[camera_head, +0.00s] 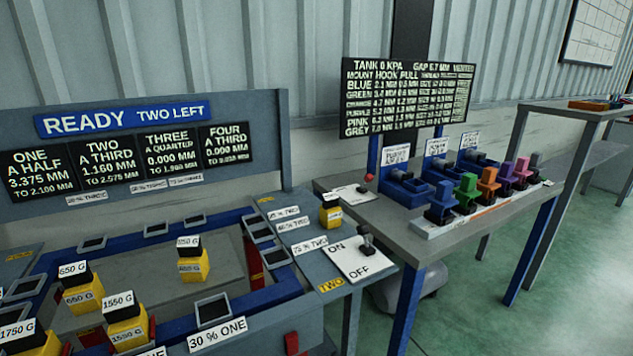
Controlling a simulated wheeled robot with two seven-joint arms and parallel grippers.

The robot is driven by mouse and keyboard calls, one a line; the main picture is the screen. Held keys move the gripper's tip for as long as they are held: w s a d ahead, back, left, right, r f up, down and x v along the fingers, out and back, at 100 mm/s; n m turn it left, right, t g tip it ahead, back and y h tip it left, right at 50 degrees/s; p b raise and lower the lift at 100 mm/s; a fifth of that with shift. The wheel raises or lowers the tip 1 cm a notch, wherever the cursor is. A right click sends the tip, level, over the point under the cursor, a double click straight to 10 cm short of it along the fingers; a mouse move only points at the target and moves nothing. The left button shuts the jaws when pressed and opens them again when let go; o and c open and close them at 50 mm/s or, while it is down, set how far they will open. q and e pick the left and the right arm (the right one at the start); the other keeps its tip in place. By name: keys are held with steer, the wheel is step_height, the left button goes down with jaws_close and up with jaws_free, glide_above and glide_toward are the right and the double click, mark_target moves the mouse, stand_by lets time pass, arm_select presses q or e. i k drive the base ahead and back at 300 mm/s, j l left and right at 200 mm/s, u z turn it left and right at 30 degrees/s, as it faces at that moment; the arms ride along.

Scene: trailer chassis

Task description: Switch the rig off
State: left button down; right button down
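The switch plate (350,262) is white, marked ON at its far side and OFF at its near side. It lies on the grey ledge at the right end of the rig. A dark lever with a black knob (365,232) stands on the plate's right side. I cannot tell which mark the lever leans toward. The rig (150,331) is a grey and blue frame with small dark pads. Its sign (125,119) reads READY, TWO LEFT, above four dark readout panels. Neither of my grippers is in view.
Yellow weights with black tops, such as the 1550 G one (125,330), stand in and around the frame. Another weight (331,212) stands on the ledge behind the switch. A grey table (400,225) with colored clamps and a readout board (405,95) stands to the right.

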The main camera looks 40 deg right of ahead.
mark_target(362, 229)
steer(key=i+j+z, duration=0.1)
steer(key=z, duration=0.35)
steer(key=i+j+z, duration=0.1)
steer(key=z, duration=0.35)
steer(key=j+z, duration=0.3)
steer(key=z, duration=0.85)
steer(key=i+j, duration=0.05)
